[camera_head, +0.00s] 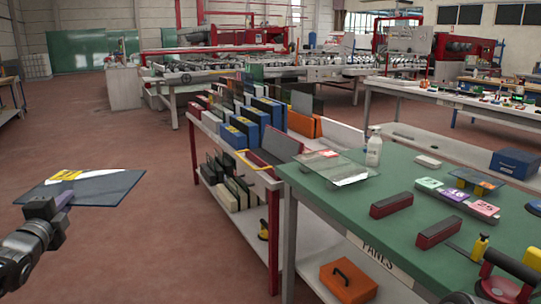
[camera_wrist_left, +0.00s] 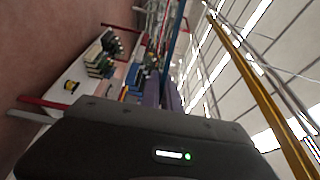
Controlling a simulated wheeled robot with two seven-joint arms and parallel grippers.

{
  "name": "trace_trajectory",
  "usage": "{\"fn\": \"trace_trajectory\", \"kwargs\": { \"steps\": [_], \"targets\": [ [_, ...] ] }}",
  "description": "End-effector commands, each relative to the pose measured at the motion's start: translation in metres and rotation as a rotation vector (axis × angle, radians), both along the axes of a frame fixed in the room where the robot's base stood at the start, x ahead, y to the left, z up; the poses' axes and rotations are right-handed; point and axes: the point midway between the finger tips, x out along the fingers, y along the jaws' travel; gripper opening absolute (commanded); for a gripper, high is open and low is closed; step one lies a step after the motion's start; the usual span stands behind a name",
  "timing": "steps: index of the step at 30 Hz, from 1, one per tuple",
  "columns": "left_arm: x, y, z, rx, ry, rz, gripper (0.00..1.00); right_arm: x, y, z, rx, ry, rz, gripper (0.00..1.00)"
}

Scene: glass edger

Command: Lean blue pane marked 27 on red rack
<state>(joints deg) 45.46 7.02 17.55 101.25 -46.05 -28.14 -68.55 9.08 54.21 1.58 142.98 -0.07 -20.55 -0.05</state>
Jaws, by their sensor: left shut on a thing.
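My left gripper (camera_head: 66,198) is shut on the near edge of a blue-tinted glass pane (camera_head: 108,187). The pane is held flat over the open floor at the left. It has a yellow label near its far left corner; I cannot read its number. In the left wrist view, the purple fingers (camera_wrist_left: 165,94) show past the dark gripper body. The red rack (camera_head: 196,150) stands in the middle, right of the pane and apart from it. Several panes and blue blocks stand in its upper level, with more on the shelf below.
A green-topped table (camera_head: 350,207) adjoins the rack at the right, with a clear pane (camera_head: 335,165), a white bottle (camera_head: 374,148) and dark red blocks (camera_head: 391,205). An orange case (camera_head: 348,280) lies below it. The floor between pane and rack is clear.

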Motion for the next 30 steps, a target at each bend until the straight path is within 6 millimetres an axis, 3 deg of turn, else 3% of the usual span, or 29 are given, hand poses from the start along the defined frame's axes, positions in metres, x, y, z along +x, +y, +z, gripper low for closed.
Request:
{"fn": "trace_trajectory", "kwargs": {
  "steps": [9,14,17,23,27,30],
  "targets": [
    [0.001,-0.003,0.005,0.002,-0.009,-0.006,0.0,0.0,0.0,0.002,0.0,0.0,0.0,0.36],
    [0.008,-0.023,0.003,0.0,-0.007,-0.041,0.0,0.0,0.0,0.015,0.0,0.0,0.0,0.36],
    [0.017,-0.05,0.0,-0.002,-0.006,-0.084,0.0,0.0,0.0,0.031,0.0,0.0,0.0,0.36],
    [0.028,-0.138,-0.01,-0.006,-0.004,-0.18,0.0,0.0,0.0,0.082,0.001,0.0,0.0,0.36],
    [0.019,-0.208,-0.022,-0.006,0.0,-0.207,0.0,0.0,0.001,0.125,0.001,0.0,-0.001,0.36],
    [0.003,-0.249,-0.033,-0.005,0.002,-0.201,0.0,0.0,0.001,0.152,0.001,0.0,-0.001,0.36]
  ]
}}
